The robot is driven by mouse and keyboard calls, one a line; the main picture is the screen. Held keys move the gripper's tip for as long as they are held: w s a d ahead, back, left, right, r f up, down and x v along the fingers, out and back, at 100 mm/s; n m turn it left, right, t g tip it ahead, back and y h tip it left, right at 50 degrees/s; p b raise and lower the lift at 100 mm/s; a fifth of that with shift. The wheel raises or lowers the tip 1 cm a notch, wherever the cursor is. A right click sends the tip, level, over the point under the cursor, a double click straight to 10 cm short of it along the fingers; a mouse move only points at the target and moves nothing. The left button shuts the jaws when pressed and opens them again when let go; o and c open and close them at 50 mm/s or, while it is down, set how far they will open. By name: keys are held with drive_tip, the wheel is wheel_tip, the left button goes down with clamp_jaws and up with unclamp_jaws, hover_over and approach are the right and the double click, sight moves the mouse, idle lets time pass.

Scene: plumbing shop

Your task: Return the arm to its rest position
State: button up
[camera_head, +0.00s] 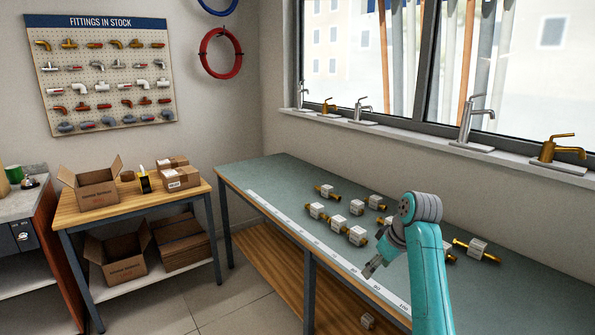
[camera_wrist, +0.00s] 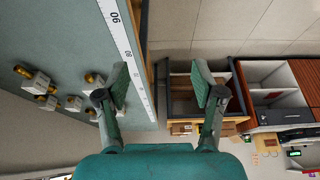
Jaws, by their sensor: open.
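My gripper (camera_head: 374,266) hangs at the end of my teal arm, over the front edge of the green-topped workbench (camera_head: 250,172). In the wrist view my gripper (camera_wrist: 161,82) has its two fingers spread wide with nothing between them. Several brass fittings with white tagged blocks lie on the bench, such as one fitting (camera_head: 357,236) left of my arm and another (camera_head: 477,249) right of it. Part of the bench behind my arm is hidden.
A white ruler strip (camera_head: 318,243) runs along the bench's front edge. A wooden table (camera_head: 138,205) with cardboard boxes (camera_head: 97,188) stands at left. A window sill (camera_head: 400,136) holds several taps. Floor (camera_head: 245,295) between is clear.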

drive_tip(key=s+a+f+m+t, duration=0.1)
drive_tip(key=s+f, duration=0.4)
drive_tip(key=f, duration=0.6)
drive_tip(key=s+a+f+m+t, duration=0.15)
drive_tip(key=s+f, duration=0.35)
drive_tip(key=f, duration=0.7)
drive_tip(key=s+f+m+t+h, duration=0.1)
drive_tip(key=s+f, duration=0.4)
drive_tip(key=s, duration=0.3)
drive_tip(key=s+f+m+t+h, duration=0.1)
drive_tip(key=s+f+t, duration=0.1)
drive_tip(key=s+f, duration=0.5)
drive_tip(key=s+r+m+t, duration=0.1)
drive_tip(key=s+r, duration=0.2)
drive_tip(key=s, duration=0.9)
drive_tip(key=s+r+m+t, duration=0.1)
drive_tip(key=s+r+t, duration=0.1)
drive_tip(key=s, duration=1)
drive_tip(key=s+r+t, duration=0.2)
drive_tip(key=s+r, duration=1.2)
drive_tip(key=r, duration=0.3)
drive_tip(key=shift+s+a+m+h, duration=0.15)
drive_tip(key=shift+s+m+h, duration=0.15)
drive_tip(key=shift+m+h, duration=0.1)
